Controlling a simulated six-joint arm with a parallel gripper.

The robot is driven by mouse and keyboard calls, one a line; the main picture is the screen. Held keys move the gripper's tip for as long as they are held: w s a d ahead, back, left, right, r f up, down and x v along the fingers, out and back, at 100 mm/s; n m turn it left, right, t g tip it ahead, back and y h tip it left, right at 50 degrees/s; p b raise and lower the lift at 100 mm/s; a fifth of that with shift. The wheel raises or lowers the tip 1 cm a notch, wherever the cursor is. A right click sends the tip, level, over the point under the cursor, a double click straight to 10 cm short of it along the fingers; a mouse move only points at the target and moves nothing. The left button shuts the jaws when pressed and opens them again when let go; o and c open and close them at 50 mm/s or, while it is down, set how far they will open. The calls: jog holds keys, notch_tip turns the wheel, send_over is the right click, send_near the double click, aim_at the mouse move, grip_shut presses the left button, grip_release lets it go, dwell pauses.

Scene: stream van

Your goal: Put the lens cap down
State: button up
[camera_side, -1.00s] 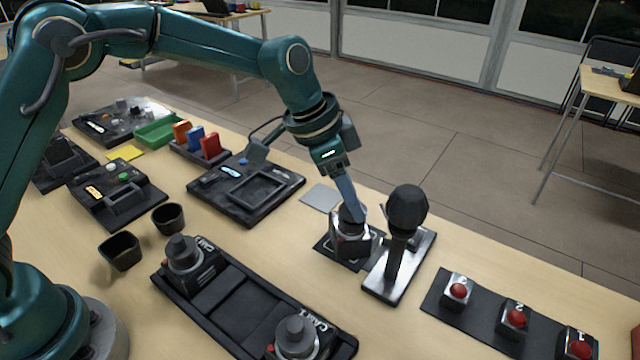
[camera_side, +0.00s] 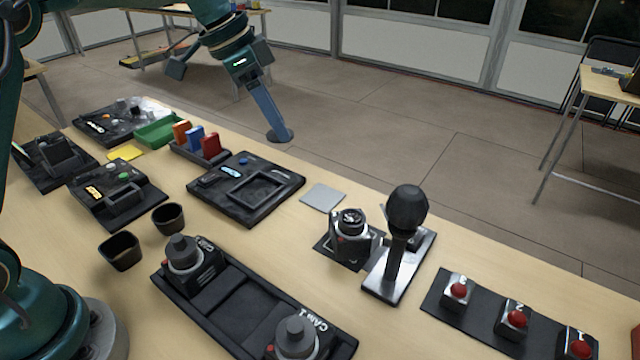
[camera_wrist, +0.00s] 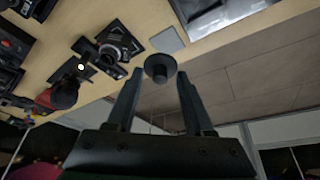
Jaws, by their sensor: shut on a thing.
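The lens cap (camera_side: 280,135) is a dark round disc at the tip of my gripper (camera_side: 272,122), raised above the far edge of the table. In the wrist view the cap (camera_wrist: 160,66) shows between the two fingertips, which are shut on it. The camera (camera_side: 352,238) stands on its black mat with its round lens facing up, bare, apart from the cap. A flat grey square pad (camera_side: 322,197) lies empty on the table beside the camera; it also shows in the wrist view (camera_wrist: 167,40).
A black panel with a framed recess (camera_side: 247,190) lies left of the pad. Red, blue and orange blocks (camera_side: 210,146) stand in a rack behind. Two capped cameras (camera_side: 184,253) sit on a black tray in front.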

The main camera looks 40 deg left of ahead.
jog(key=w+a+f+n, duration=0.1)
jog(key=a, duration=0.1)
jog(key=a+f+n, duration=0.1)
jog(key=a+f, duration=0.1)
jog(key=w+a+f+n, duration=0.1)
jog(key=a, duration=0.2)
jog(key=shift+w+a+f+n+t+y, duration=0.1)
jog(key=shift+w+f+n+t+y, duration=0.2)
jog(key=shift+f+y, duration=0.1)
grip_shut()
jog(key=w+d+f+n, duration=0.1)
jog(key=d+f, duration=0.1)
jog(key=d, duration=0.1)
jog(key=w+d+f+n, duration=0.2)
jog(key=d, duration=0.1)
jog(key=w+d+f+n+h, duration=0.1)
jog(key=d+f+n, duration=0.1)
jog(key=d, duration=0.2)
jog(key=shift+w, duration=0.15)
notch_tip(320, 180, down, 4)
jog(key=shift+d+f, duration=0.1)
jog(key=o, duration=0.7)
grip_release()
jog(key=shift+o, duration=0.2)
